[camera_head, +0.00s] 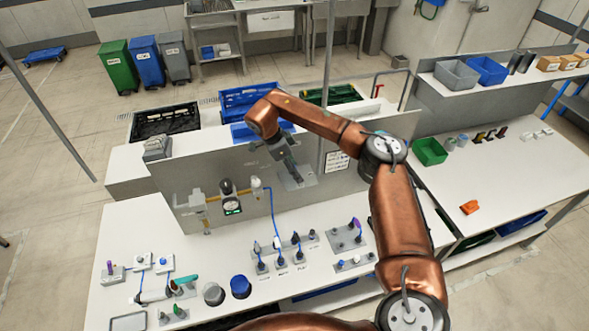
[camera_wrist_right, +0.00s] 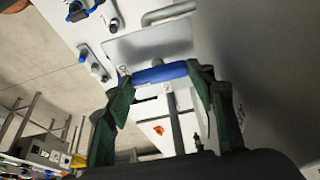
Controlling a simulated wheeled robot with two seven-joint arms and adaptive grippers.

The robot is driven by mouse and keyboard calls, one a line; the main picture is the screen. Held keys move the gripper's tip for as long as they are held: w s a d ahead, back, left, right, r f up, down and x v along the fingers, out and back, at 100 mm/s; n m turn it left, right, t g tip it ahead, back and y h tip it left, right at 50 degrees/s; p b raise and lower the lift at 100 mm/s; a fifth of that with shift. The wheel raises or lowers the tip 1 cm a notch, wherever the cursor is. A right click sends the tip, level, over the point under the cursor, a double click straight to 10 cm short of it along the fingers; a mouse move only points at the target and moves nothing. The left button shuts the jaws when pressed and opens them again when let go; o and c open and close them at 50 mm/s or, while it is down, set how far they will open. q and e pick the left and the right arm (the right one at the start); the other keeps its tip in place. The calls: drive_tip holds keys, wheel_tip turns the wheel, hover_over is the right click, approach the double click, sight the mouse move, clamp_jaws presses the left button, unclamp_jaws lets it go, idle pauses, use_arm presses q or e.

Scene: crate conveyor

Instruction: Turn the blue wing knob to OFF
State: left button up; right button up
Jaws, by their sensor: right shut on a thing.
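The blue wing knob (camera_wrist_right: 160,74) shows in the right wrist view as a blue bar on a grey plate (camera_wrist_right: 150,45). My right gripper (camera_wrist_right: 160,82) has a dark green finger at each end of the bar and is shut on it. Partly readable lettering is beside the left fingertip. In the head view my right gripper (camera_head: 291,172) is at the grey upright panel (camera_head: 345,181), in front of a light plate (camera_head: 304,178). The knob is hidden there by the gripper. My left gripper is not in view.
A gauge (camera_head: 231,205) and yellow pipe are on the panel, left of my gripper. A blue hose (camera_head: 272,215) hangs beside them. Several small knobs and switches stand on the white bench (camera_head: 255,308) below. My right arm spans the panel's right side.

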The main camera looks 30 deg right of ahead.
drive_tip(key=o, duration=1.1)
drive_tip(key=shift+o, duration=0.3)
drive_tip(key=shift+r, duration=0.15)
